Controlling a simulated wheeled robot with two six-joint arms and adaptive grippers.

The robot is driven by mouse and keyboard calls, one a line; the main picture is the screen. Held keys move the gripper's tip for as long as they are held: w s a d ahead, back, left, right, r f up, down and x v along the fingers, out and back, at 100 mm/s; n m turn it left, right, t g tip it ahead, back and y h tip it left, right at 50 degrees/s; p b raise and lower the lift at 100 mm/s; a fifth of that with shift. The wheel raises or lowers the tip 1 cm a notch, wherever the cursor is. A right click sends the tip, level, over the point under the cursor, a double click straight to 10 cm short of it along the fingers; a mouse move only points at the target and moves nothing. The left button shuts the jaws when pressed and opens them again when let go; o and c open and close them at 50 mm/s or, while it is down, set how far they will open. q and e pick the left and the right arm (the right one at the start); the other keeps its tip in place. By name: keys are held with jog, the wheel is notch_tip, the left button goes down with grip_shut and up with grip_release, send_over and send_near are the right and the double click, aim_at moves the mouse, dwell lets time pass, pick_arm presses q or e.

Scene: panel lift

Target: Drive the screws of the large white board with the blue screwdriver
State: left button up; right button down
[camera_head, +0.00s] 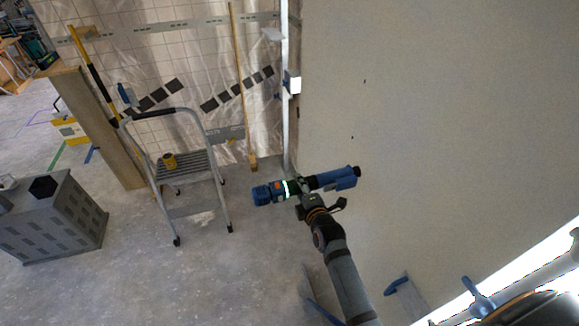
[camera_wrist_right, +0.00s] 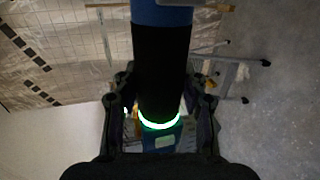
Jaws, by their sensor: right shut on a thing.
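The large white board (camera_head: 440,120) fills the right side of the head view, with small dark marks on its face that look like screws. My right gripper (camera_head: 306,190) is shut on the blue screwdriver (camera_head: 262,194), which has a blue and black body and a glowing ring. The tool lies roughly level, its other blue end to the right, in front of the board's lower left part. I cannot tell whether it touches the board. In the right wrist view the screwdriver (camera_wrist_right: 162,70) runs between the fingers. My left gripper is not in view.
A grey step ladder (camera_head: 185,165) with a yellow roll (camera_head: 169,160) on it stands left of the board. A grey perforated box (camera_head: 52,222) is at far left. Floor between box and ladder is clear.

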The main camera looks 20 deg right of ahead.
jog(key=w+d+r+t, duration=0.1)
jog(key=w+r, duration=0.3)
jog(key=r, duration=0.4)
jog(key=w+d+r+t+p, duration=0.1)
jog(key=w+r+t, duration=0.2)
jog(key=r, duration=0.6)
jog(key=w+r+t, duration=0.1)
jog(key=w+r, duration=0.5)
jog(key=r, duration=0.2)
jog(key=shift+w+d+r+t+p, duration=0.2)
jog(key=shift+d+r+t+p, duration=0.05)
jog(key=shift+d+t+p, duration=0.15)
jog(key=shift+s+d+b, duration=0.1)
jog(key=shift+d+b, duration=0.15)
jog(key=shift+b, duration=0.2)
jog(key=shift+d+r+b, duration=0.2)
jog(key=shift+d+b, duration=0.25)
jog(key=shift+d, duration=0.25)
dwell(1.4)
